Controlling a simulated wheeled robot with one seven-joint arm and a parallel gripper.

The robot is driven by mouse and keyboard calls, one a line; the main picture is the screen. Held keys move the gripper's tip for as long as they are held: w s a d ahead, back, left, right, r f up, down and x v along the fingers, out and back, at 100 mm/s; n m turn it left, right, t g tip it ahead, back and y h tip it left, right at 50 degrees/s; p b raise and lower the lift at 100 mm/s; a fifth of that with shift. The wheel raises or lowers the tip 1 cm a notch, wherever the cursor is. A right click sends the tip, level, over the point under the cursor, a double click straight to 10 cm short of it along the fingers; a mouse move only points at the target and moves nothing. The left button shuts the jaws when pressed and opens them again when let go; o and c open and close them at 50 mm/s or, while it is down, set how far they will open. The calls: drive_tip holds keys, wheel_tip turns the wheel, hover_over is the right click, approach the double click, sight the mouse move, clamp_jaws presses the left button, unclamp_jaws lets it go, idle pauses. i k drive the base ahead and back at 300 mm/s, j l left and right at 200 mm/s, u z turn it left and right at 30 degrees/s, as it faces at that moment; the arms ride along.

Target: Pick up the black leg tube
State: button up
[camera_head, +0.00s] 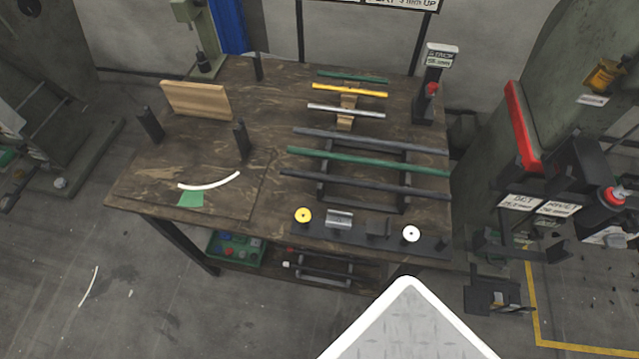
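The black leg tube (365,185) lies on the dark rack (320,185) on the right half of the wooden workbench. It is the nearest of three long parallel tubes there. A green tube (370,162) lies just behind it, and a grey tube (370,141) lies behind the green one. The tubes are apart from each other, and their ends reach past the rack. My gripper is not in view.
Shorter green (352,77), yellow (350,91) and silver (345,111) tubes lie farther back. A black strip (345,236) with small parts runs along the front edge. A black post (428,90) stands at the back right. A press (575,170) stands at right.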

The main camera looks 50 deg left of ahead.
sight(390, 189)
drive_tip(key=u, duration=1.5)
